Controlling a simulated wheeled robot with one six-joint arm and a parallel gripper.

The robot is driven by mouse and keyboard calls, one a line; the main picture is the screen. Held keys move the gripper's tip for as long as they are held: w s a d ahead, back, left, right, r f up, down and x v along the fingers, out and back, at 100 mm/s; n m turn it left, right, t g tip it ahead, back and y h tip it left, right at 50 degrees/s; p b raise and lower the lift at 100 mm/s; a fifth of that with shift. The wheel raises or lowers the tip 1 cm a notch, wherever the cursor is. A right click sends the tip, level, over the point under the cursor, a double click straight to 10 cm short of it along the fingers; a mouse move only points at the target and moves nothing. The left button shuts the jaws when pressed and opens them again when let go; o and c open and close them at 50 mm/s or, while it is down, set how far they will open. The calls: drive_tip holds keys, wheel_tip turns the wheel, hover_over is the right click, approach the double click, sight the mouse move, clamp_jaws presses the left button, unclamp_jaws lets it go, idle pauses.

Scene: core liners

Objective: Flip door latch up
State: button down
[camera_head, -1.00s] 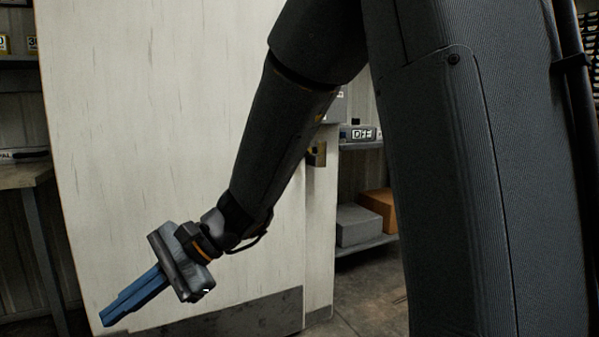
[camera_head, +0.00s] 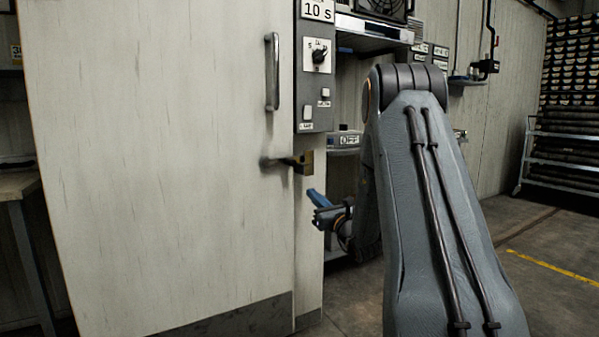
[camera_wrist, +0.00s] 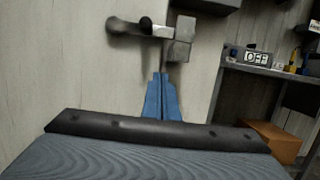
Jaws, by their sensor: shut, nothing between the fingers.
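The door latch (camera_head: 287,163) is a dark metal lever with a brassy block at its right end, on the right edge of a large pale door (camera_head: 150,150). The lever lies level across the door edge. In the wrist view the latch (camera_wrist: 148,29) is at the top, just beyond my fingertips. My gripper (camera_head: 311,192) has blue fingers and is just below and right of the latch. The fingers (camera_wrist: 162,78) are together and empty. I cannot tell whether they touch the latch.
A vertical door handle (camera_head: 272,72) is above the latch. A grey control panel (camera_head: 315,70) with a knob and switches stands right of the door. A shelf with an OFF sign (camera_wrist: 257,58) and an orange-brown box (camera_wrist: 272,140) are to the right.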

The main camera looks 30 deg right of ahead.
sight(292, 161)
drive_tip(key=b+x, duration=0.2)
drive_tip(key=x, duration=0.8)
drive_tip(key=shift+w+a+b, duration=0.1)
drive_tip(key=shift+w+b, duration=0.15)
drive_tip(key=shift+b, duration=0.15)
wheel_tip(292, 161, up, 3)
drive_tip(key=shift+s+r+b, duration=0.2)
drive_tip(key=shift+b, duration=0.1)
drive_tip(key=shift+r, duration=0.35)
